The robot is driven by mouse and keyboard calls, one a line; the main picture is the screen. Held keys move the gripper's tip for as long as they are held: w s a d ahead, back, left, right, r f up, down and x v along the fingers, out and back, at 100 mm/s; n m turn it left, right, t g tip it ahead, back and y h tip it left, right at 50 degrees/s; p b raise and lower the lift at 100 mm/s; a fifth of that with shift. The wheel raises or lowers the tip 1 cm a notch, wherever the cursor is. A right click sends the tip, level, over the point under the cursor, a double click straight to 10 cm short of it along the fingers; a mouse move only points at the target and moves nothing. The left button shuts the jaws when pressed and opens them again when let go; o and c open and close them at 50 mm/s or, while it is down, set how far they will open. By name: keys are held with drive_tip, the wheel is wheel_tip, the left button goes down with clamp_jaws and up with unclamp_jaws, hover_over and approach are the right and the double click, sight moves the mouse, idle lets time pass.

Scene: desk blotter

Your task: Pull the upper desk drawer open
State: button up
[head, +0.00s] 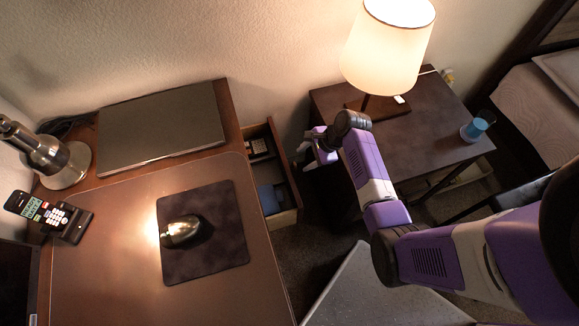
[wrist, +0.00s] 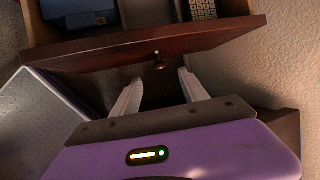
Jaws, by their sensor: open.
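The upper desk drawer (head: 270,211) stands pulled out from the right side of the desk, with its inside showing. In the wrist view its reddish-brown front (wrist: 110,56) spans the picture, with a small round knob (wrist: 159,65) near the middle. My gripper (wrist: 158,82) is open, its two pale fingers pointing at the drawer front. The fingertips lie either side of the knob and just below it in the picture; I cannot tell if they touch anything. In the head view my gripper (head: 310,150) is to the right of the drawer front.
The drawer holds a blue item (head: 270,198) and a dark device with keys (head: 259,148). A nightstand (head: 425,135) with a lit lamp (head: 388,45) and a blue cup (head: 474,128) stands to the right. The desk (head: 110,240) carries a laptop (head: 162,128) and a mouse pad (head: 205,255).

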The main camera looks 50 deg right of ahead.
drive_tip(key=b+x, duration=0.1)
drive_tip(key=x, duration=0.6)
clamp_jaws()
drive_tip(key=shift+s+d, duration=0.1)
idle(1.3)
